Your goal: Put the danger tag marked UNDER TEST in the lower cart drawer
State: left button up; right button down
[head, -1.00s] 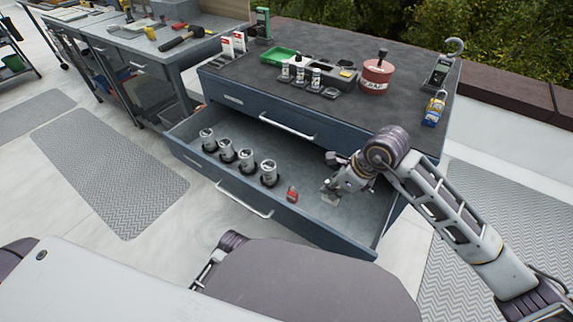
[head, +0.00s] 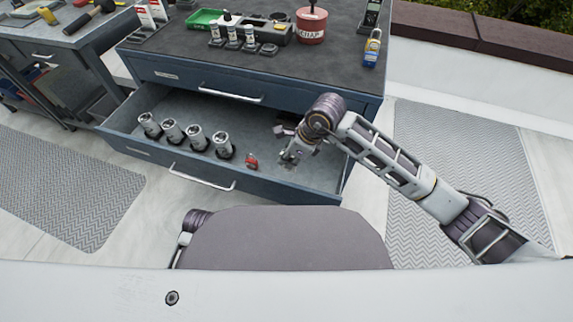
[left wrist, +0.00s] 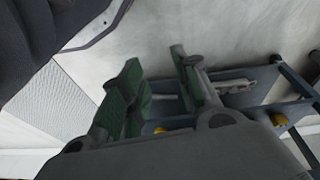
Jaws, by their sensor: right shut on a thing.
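The cart's lower drawer (head: 262,186) is pulled open in the head view. My right gripper (head: 288,158) is low inside its right part, just right of a small red padlock. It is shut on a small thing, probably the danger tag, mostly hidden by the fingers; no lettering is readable. Other red and white cards (head: 150,12) stand at the cart top's back left; their print is too small to read. My left gripper (left wrist: 160,88) is open and empty in the left wrist view, away from the drawer.
Several grey cylinders (head: 197,138) stand in the drawer's left part, with the red padlock (head: 252,161) beside them. The upper drawer (head: 190,80) is shut. The cart top holds a green tray (head: 204,18), a red pot (head: 311,26) and a blue-yellow padlock (head: 372,50).

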jog(key=shift+f, duration=0.35)
pick_arm(q)
jog(key=shift+w+r, duration=0.1)
jog(key=shift+r, duration=0.25)
pick_arm(e)
jog(key=shift+f, duration=0.5)
jog(key=shift+f+b, duration=0.35)
jog(key=shift+f, duration=1.15)
jog(key=c, duration=1.5)
grip_release()
pick_arm(q)
jog(key=shift+d+r, duration=0.2)
jog(key=shift+r, duration=0.3)
pick_arm(e)
jog(key=shift+o, duration=0.2)
